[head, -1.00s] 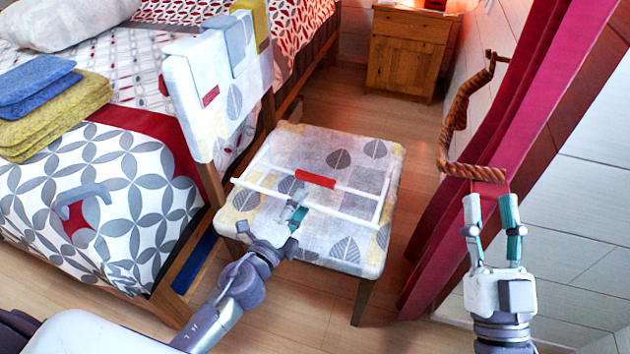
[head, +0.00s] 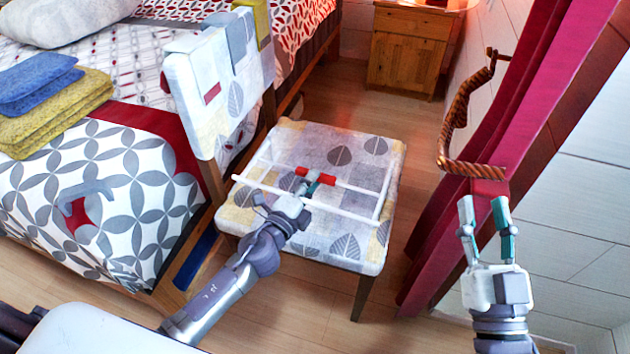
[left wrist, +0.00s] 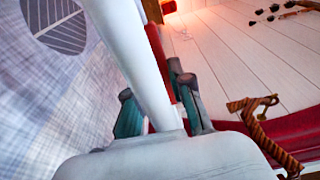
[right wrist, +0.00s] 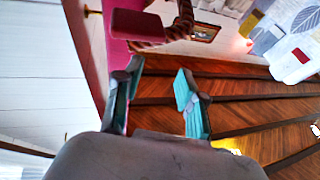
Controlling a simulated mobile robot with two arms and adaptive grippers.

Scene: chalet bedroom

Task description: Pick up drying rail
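The drying rail is a thin white frame (head: 345,211) with a red grip (head: 326,178) on its far bar. It lies over the patterned chair seat. My left gripper (head: 308,184) is at the red grip, its fingers reaching over the near bar. In the left wrist view a white bar (left wrist: 130,60) crosses close to the camera, and the red grip (left wrist: 159,62) shows by the fingers (left wrist: 158,100), which stand apart. The bar partly hides the space between them.
The chair (head: 372,140) stands beside the bed (head: 130,200). Folded towels (head: 60,110) lie on the bed. A rope loop (head: 455,120) hangs from a wall hook by the red curtain (head: 500,130). A wooden nightstand (head: 408,52) is behind. Floor is clear right of the chair.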

